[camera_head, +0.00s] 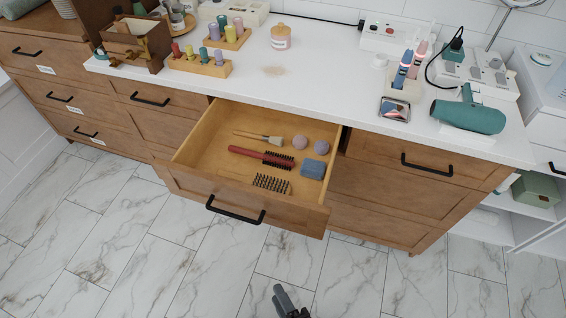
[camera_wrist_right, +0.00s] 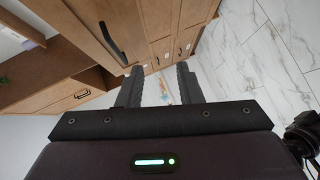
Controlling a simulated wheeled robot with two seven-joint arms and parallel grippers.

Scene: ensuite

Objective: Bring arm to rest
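My right gripper (camera_head: 284,300) shows at the bottom edge of the head view, low in front of the open drawer and apart from it. In the right wrist view its two dark fingers (camera_wrist_right: 160,88) stand apart with nothing between them, so it is open and empty. Floor and wooden drawer fronts show beyond the fingers. My left gripper is in neither view.
The open drawer (camera_head: 187,161) juts out from the wooden cabinet and holds brushes, a comb, a blue block and round items. The white counter (camera_head: 330,75) bears a teal hair dryer (camera_head: 468,115) and bottles. The marble floor (camera_head: 130,240) in front is clear.

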